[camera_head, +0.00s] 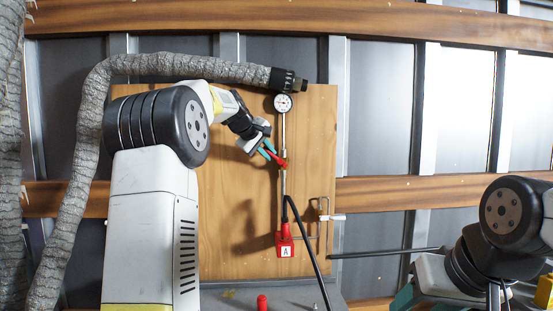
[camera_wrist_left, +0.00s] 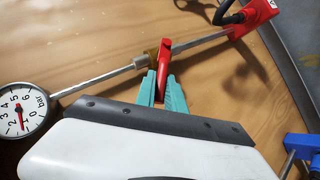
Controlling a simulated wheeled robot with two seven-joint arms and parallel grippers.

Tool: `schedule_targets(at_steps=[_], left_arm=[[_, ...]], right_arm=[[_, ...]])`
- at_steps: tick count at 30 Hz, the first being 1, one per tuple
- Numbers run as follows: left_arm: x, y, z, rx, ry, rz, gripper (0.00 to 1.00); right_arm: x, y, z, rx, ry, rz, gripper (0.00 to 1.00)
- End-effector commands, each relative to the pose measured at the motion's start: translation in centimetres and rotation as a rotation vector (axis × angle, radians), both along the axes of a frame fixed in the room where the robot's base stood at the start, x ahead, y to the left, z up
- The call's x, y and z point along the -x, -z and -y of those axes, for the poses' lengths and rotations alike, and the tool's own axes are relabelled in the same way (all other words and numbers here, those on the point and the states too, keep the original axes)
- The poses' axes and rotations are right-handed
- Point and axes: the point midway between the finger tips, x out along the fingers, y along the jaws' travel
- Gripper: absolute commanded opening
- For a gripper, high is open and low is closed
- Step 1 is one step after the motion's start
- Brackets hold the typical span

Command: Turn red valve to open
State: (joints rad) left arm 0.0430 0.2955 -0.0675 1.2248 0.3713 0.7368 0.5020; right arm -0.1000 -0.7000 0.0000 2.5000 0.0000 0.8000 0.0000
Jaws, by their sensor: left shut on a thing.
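The red valve handle (camera_wrist_left: 164,68) sits on a thin metal pipe (camera_wrist_left: 105,80) fixed to a wooden board. In the head view the red valve (camera_head: 281,164) is on the upright pipe below a round gauge. My left gripper (camera_head: 268,153) reaches it from the upper left. In the left wrist view its teal fingers (camera_wrist_left: 162,90) are shut on the red handle, one on each side. The handle stands out across the pipe.
The gauge (camera_head: 283,103) tops the pipe; its red needle in the wrist view (camera_wrist_left: 22,110) points near 1. A red block marked A (camera_head: 285,246) with a black hose is at the pipe's lower end. A grey ribbed hose (camera_head: 190,66) arches above my left arm.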

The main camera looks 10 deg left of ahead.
Motion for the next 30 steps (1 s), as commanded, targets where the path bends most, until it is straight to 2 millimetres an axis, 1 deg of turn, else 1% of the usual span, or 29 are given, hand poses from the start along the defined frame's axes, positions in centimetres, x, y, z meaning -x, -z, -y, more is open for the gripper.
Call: schedule_targets(at_steps=[1, 6, 18, 24, 30], left_arm=[[-0.1, -0.5, 0.6, -0.043, 0.006, -0.007, 0.0], [-0.4, -1.2, 1.5, -0.199, 0.005, -0.053, 0.0], [-1.0, -2.2, 3.6, -0.553, 0.004, -0.158, 0.0], [-1.3, -2.4, 4.5, -0.692, 0.004, -0.199, 0.0], [-1.4, -2.4, 5.1, -0.787, 0.005, -0.229, 0.0]], right_arm=[[0.0, 0.0, 0.0, 0.0, 0.0, 0.0, 0.54], [0.0, 0.0, 0.0, 0.0, 0.0, 0.0, 0.54], [0.0, 0.0, 0.0, 0.0, 0.0, 0.0, 0.54], [0.0, 0.0, 0.0, 0.0, 0.0, 0.0, 0.54], [0.0, 0.0, 0.0, 0.0, 0.0, 0.0, 0.54]])
